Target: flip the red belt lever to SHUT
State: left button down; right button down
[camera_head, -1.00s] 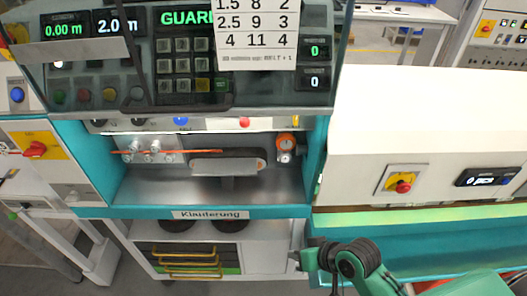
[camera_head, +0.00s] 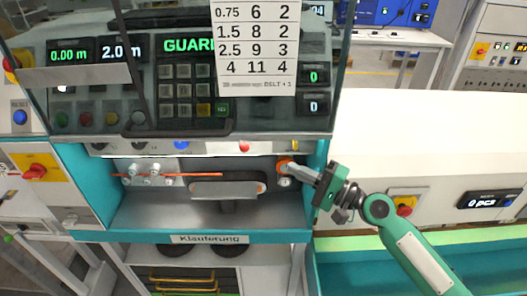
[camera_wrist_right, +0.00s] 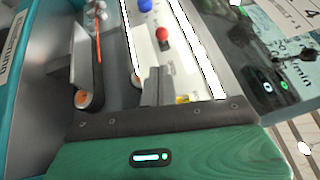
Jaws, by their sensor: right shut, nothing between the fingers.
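In the head view an orange-red round piece (camera_head: 284,161) sits at the right end of the recess, above a small pale round part. It seems to be the belt lever, but its position and any SHUT marking cannot be read. My right gripper (camera_head: 298,170) reaches in from the right with its tips at that piece; it is shut and holds nothing. Whether the tips touch the piece cannot be told, as they partly cover it. The dark belt unit (camera_head: 245,177) with an orange end roller lies just left of the tips. My left gripper is not in view.
An orange cable (camera_head: 200,175) runs from metal clamps to the belt unit. A glass-fronted panel (camera_head: 235,122) overhangs the recess; its right teal wall (camera_head: 317,155) stands close to my gripper. In the wrist view, a red button (camera_wrist_right: 163,34) and blue button (camera_wrist_right: 145,6) show.

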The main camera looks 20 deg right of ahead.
aim_at(245, 147)
jog(key=shift+w+d+r, duration=0.1)
jog(key=shift+d+r, duration=0.05)
jog(key=p+x, duration=0.5)
jog(key=x, duration=0.5)
jog(key=shift+p, duration=0.3)
dwell(0.3)
